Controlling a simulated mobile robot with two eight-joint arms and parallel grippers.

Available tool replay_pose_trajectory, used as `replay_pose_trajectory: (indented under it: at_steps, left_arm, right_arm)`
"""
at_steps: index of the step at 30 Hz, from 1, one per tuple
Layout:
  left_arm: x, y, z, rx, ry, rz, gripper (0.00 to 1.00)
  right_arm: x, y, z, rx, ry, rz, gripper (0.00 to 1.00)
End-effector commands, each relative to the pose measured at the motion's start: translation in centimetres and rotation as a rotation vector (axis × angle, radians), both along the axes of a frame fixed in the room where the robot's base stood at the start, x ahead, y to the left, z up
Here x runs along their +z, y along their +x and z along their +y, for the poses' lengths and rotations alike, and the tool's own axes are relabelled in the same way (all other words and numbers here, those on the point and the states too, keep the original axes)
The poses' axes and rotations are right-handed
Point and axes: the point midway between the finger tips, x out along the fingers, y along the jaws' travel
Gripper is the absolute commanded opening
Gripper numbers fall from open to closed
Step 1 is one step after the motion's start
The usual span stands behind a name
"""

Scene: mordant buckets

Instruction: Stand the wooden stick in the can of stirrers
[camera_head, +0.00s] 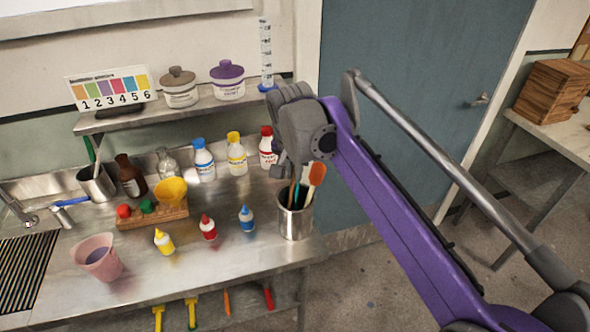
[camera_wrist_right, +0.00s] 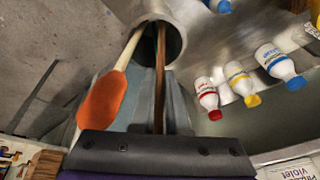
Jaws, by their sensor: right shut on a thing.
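The can of stirrers (camera_head: 296,224) is a shiny metal can at the right front of the steel counter. It holds an orange-headed spatula (camera_head: 316,175). My right gripper (camera_head: 297,172) is just above the can, shut on the brown wooden stick (camera_wrist_right: 160,75). In the right wrist view the stick runs from the gripper into the mouth of the can (camera_wrist_right: 172,38), beside the spatula (camera_wrist_right: 103,100). Whether the stick's lower end touches the can's bottom is hidden. My left gripper is not in view.
Yellow, red and blue small bottles (camera_head: 246,218) stand left of the can. Capped bottles (camera_head: 237,158) stand behind, below a shelf with lidded jars (camera_head: 228,85). Another can with utensils (camera_head: 97,184) is at the far left. The counter's right edge is close to the can.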

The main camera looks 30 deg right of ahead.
Motion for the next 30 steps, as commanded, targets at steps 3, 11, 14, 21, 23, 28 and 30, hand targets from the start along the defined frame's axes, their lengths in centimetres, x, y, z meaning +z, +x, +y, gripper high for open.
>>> replay_pose_trajectory:
  at_steps: [3, 11, 14, 21, 23, 28, 30]
  left_arm:
    - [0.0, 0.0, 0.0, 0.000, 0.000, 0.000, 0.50]
    - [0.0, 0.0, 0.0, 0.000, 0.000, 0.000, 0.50]
    - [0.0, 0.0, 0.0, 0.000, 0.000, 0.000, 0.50]
    - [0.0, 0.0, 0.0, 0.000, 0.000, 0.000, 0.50]
    - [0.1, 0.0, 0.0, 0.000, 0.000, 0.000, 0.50]
    - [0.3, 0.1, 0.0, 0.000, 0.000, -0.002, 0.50]
    - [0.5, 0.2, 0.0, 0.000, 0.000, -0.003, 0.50]
  right_arm:
    - [0.0, 0.0, 0.0, 0.000, 0.000, 0.000, 0.00]
    - [0.0, 0.0, 0.0, 0.000, 0.000, 0.000, 0.39]
    - [0.0, 0.0, 0.0, 0.000, 0.000, 0.000, 0.47]
    - [0.1, 0.0, 0.0, 0.000, 0.000, 0.000, 0.47]
    - [0.4, -0.1, 0.1, 0.000, 0.000, 0.000, 0.47]
    - [2.7, -0.7, 0.5, 0.001, 0.000, -0.001, 0.47]
    - [4.2, -1.1, 0.8, 0.002, 0.000, 0.000, 0.47]
